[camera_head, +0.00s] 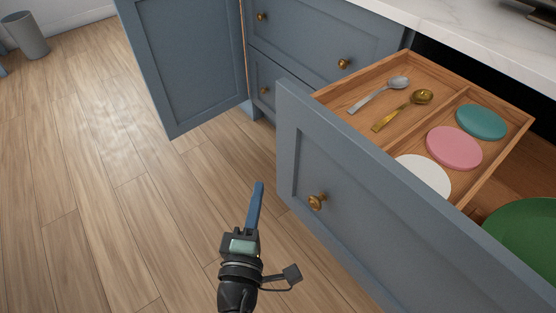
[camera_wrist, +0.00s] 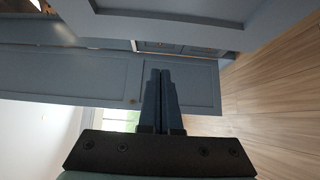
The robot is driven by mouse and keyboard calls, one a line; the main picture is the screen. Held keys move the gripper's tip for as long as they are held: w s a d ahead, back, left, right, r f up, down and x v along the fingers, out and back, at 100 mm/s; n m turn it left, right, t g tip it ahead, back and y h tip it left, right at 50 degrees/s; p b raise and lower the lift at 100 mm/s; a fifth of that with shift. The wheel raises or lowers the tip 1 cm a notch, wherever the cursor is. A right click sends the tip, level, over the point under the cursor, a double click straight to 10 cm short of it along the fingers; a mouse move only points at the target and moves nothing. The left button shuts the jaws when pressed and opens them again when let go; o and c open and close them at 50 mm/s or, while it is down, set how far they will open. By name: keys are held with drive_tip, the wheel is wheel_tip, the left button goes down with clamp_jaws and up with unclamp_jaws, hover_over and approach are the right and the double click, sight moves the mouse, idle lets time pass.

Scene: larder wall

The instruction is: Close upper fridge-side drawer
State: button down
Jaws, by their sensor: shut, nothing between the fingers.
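A blue-grey drawer (camera_head: 350,215) stands pulled out at the right in the head view, its front facing lower left with a round brass knob (camera_head: 317,202). Inside it a wooden organiser (camera_head: 340,96) shows. My gripper (camera_head: 260,186) is shut and empty, left of the drawer front and apart from the knob in the picture. In the wrist view its two fingers (camera_wrist: 160,72) lie together, with a blue-grey panel (camera_wrist: 170,22) across the top. The wrist view does not clearly show which drawer that panel belongs to.
The organiser holds a silver spoon (camera_head: 380,94), a gold spoon (camera_head: 403,109) and teal, pink and white discs. A green plate (camera_head: 525,235) lies beyond it. An open cabinet door (camera_head: 185,65) stands upper left beside closed drawers (camera_head: 300,45). The wooden floor (camera_head: 90,190) at left is clear.

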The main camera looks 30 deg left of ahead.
sight(281, 151)
drive_tip(key=w, duration=0.2)
drive_tip(key=w+p, duration=0.1)
drive_tip(key=w, duration=0.2)
drive_tip(key=w+a+p, duration=0.1)
drive_tip(key=w, duration=0.1)
drive_tip(key=shift+w+r, duration=0.2)
drive_tip(key=shift+w, duration=0.05)
drive_tip(key=shift+w+d+f, duration=0.15)
drive_tip(key=shift+w+f, duration=0.05)
drive_tip(key=shift+w, duration=0.25)
